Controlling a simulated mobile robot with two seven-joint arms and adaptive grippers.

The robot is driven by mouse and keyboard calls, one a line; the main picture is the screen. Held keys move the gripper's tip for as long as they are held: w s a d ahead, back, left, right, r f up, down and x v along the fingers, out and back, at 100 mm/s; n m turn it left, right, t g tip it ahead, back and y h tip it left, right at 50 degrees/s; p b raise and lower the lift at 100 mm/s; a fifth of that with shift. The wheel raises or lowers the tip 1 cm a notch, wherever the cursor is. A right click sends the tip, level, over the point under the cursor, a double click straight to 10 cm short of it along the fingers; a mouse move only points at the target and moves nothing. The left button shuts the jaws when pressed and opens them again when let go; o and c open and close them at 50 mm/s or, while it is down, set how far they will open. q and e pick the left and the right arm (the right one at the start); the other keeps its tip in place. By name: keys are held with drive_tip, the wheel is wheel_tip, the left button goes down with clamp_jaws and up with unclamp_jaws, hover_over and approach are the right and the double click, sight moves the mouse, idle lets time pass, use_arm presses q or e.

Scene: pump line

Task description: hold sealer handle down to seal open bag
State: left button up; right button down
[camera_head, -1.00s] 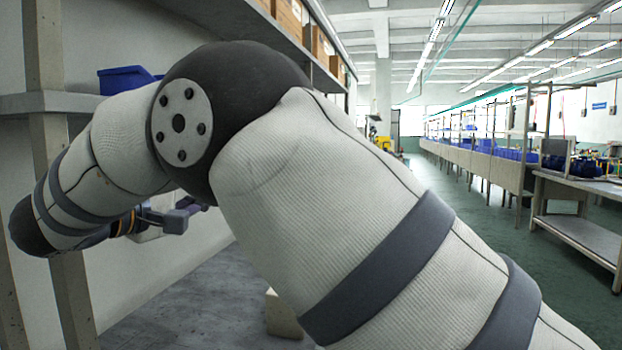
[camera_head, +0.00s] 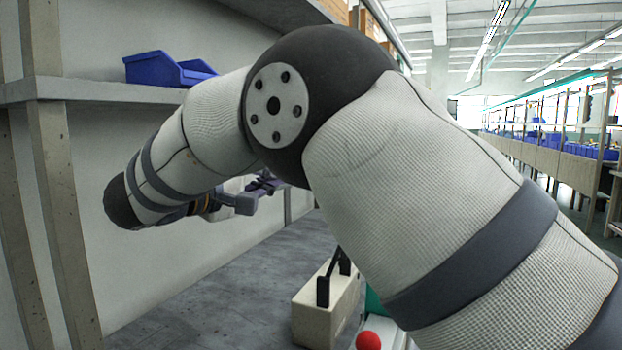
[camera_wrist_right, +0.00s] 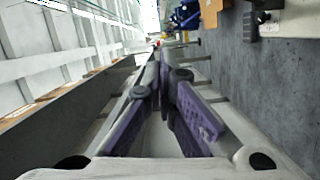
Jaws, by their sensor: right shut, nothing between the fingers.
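My right gripper (camera_wrist_right: 163,62) has dark purple fingers that meet at the tips, shut and empty in the right wrist view. In the head view it is small and partly hidden behind my right arm (camera_head: 268,184), above the grey worktop. A beige block (camera_head: 318,312) with a black upright bracket (camera_head: 324,290) stands on the worktop, partly covered by my arm. A red ball (camera_head: 368,340) beside it may be the sealer's knob; I cannot tell. I cannot make out an open bag. My left gripper is in neither view.
The grey worktop (camera_head: 215,310) is largely bare at the front left. A shelf (camera_head: 110,92) with blue bins (camera_head: 160,70) runs above it, with a post (camera_head: 60,200) at the left. Racks with blue bins stand far right. The wrist view shows an orange-brown box (camera_wrist_right: 210,14).

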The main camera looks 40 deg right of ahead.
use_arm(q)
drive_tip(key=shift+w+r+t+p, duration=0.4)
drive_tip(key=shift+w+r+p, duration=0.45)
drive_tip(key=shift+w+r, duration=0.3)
use_arm(e)
drive_tip(key=s+d+f, duration=0.1)
drive_tip(key=d, duration=0.9)
drive_tip(key=shift+s+d, duration=0.15)
drive_tip(key=shift+d, duration=0.25)
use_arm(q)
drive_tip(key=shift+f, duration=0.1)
